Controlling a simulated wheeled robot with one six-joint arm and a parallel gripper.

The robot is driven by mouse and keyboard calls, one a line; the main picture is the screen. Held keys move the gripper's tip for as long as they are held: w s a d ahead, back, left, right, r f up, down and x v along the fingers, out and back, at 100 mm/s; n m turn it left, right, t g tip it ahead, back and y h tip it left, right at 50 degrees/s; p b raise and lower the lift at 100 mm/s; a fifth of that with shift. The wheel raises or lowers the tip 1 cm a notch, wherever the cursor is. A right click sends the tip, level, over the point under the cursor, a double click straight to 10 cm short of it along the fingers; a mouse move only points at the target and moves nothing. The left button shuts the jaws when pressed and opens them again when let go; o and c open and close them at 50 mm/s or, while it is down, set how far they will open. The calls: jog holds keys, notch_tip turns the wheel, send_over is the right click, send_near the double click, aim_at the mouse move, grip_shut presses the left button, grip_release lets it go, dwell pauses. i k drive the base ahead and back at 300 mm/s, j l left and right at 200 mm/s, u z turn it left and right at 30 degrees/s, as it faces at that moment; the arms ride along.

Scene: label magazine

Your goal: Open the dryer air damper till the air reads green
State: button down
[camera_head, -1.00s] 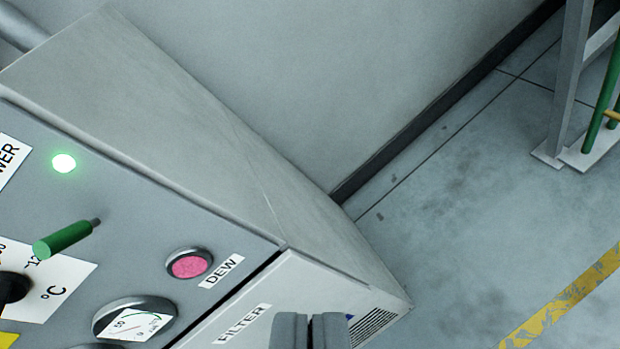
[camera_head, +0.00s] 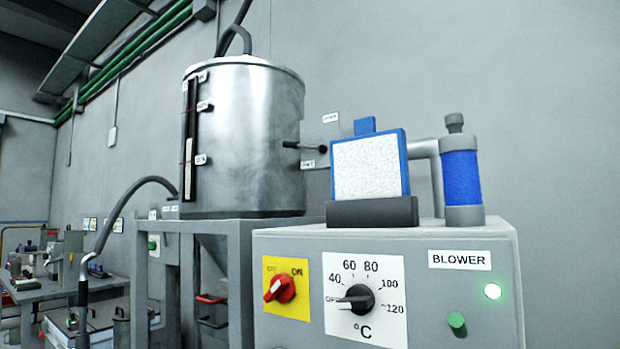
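The dryer's grey control box (camera_head: 390,262) stands at the lower right, its panel facing me. It carries a red rotary switch (camera_head: 281,289) on a yellow plate, a black temperature dial (camera_head: 356,299) and a lit green lamp (camera_head: 492,291) under a BLOWER label. A steel hopper (camera_head: 245,140) stands behind to the left. A thin lever with a dark knob (camera_head: 323,148) juts from its right side, between two small labels too small to read surely. No air gauge shows. My gripper is out of view.
A blue-framed white filter panel (camera_head: 370,165) and a blue cylinder (camera_head: 461,178) stand on the box top. A grey frame (camera_head: 235,270) carries the hopper. A dark hose (camera_head: 125,208) hangs at the left. A bench with equipment (camera_head: 60,265) stands farther left.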

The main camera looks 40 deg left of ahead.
aim_at(293, 145)
jog(key=u, duration=1.2)
